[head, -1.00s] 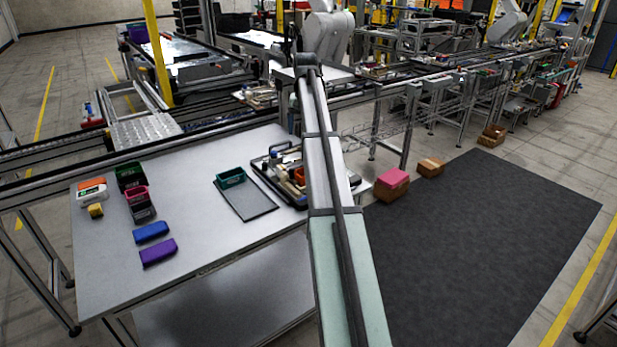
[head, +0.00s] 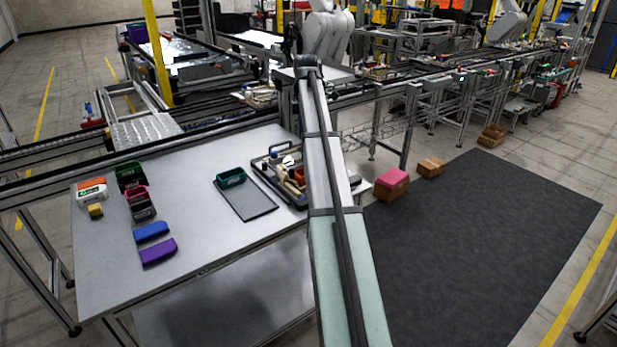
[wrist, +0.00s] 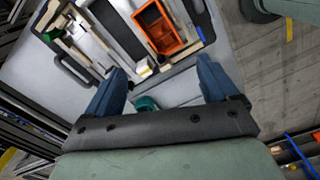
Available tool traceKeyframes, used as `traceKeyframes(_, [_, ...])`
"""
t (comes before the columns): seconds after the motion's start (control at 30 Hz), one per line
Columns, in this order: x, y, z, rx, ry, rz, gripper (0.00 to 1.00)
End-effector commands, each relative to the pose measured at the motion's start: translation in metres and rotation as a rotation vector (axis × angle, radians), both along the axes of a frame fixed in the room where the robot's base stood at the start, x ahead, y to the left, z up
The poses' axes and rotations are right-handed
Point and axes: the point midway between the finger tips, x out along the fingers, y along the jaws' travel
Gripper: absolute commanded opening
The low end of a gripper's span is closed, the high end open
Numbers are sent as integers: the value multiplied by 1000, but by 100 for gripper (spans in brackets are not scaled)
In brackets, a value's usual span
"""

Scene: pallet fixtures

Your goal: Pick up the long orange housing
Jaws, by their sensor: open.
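The orange housing (wrist: 165,28), an open-topped box with inner compartments, lies in the tray at the top middle of the wrist view. In the head view a small orange part (head: 299,175) shows in the tray beside my arm, mostly hidden. My gripper (wrist: 160,65) has two blue fingers spread wide with nothing held between them. The housing is beyond the fingertips, apart from them. In the head view my gripper is hidden behind my own arm.
A dark tray (wrist: 75,70) with light strips and a green part surrounds the housing. A small white block (wrist: 145,68) and a teal piece (wrist: 147,103) show between the fingers. On the table (head: 200,220), purple (head: 158,251) and blue (head: 152,231) blocks lie to the left.

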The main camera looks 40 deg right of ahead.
Motion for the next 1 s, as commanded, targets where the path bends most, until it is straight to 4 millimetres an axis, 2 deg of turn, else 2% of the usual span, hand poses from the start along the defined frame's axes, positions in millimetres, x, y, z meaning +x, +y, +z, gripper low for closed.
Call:
traceKeyframes(0.1, [-1, 0, 0, 2, 3, 174, 87])
traceKeyframes(0.23, [-1, 0, 0, 2, 4, 314, 87])
traceKeyframes(0.53, [-1, 1, -8, 1, 4, 409, 87])
traceKeyframes(0.67, [-2, 1, -23, 3, 5, 407, 87])
traceKeyframes(1.0, [-2, 0, -77, 3, 5, 406, 87])
